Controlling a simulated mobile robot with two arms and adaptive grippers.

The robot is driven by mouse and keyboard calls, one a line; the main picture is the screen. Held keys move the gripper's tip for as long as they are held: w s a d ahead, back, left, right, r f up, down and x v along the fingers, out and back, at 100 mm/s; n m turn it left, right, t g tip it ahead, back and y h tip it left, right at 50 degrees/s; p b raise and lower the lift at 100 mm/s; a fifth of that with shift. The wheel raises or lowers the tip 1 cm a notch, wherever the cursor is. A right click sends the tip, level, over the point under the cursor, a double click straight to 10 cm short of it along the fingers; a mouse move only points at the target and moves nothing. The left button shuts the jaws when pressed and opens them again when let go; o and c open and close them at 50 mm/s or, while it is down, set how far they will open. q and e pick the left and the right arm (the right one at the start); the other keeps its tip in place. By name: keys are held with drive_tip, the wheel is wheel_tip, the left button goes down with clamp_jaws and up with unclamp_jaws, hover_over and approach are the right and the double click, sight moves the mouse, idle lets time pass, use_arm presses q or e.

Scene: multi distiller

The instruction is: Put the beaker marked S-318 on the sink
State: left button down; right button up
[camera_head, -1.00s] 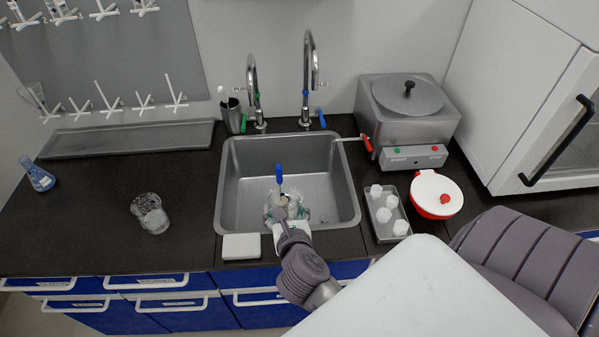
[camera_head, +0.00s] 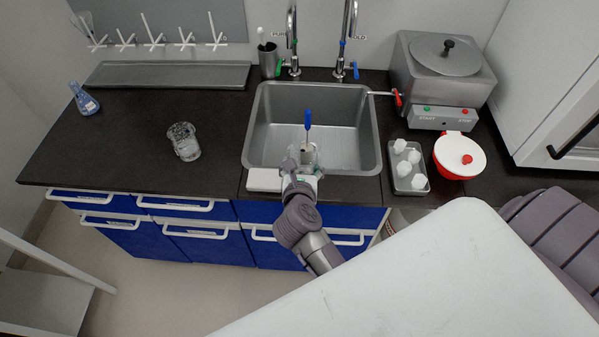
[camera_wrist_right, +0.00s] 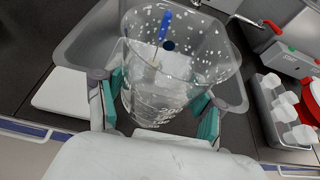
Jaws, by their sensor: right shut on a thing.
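My right gripper (camera_head: 303,162) is shut on a clear glass beaker (camera_head: 312,155), at the front part of the steel sink (camera_head: 372,130). In the right wrist view the beaker (camera_wrist_right: 165,98) sits between the teal pads of the gripper (camera_wrist_right: 158,110). White graduation marks show on the glass, but I cannot read S-318. A blue-handled rod (camera_head: 307,119) rises at the beaker; I cannot tell if it is inside or behind the glass. A second glass beaker (camera_head: 184,142) stands on the counter to the left. My left gripper is not in view.
A white pad (camera_head: 262,181) lies at the sink's front left edge. Two faucets (camera_head: 291,40) stand behind the sink. Right of it are a small tray with white pieces (camera_head: 420,183), a red pot with white lid (camera_head: 459,158) and a steel bath (camera_head: 440,75). Left counter is mostly clear.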

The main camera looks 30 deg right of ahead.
drive_tip(key=shift+w+a+f, duration=0.15)
drive_tip(key=shift+w+a, duration=0.05)
drive_tip(key=shift+w, duration=0.1)
drive_tip(key=shift+f, duration=0.35)
wheel_tip(320, 180, down, 4)
drive_tip(key=shift+r, duration=0.25)
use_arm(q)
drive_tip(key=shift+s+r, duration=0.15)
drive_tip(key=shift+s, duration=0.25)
use_arm(e)
drive_tip(key=shift+f, duration=0.1)
drive_tip(key=shift+f, duration=0.15)
drive_tip(key=o, duration=1.3)
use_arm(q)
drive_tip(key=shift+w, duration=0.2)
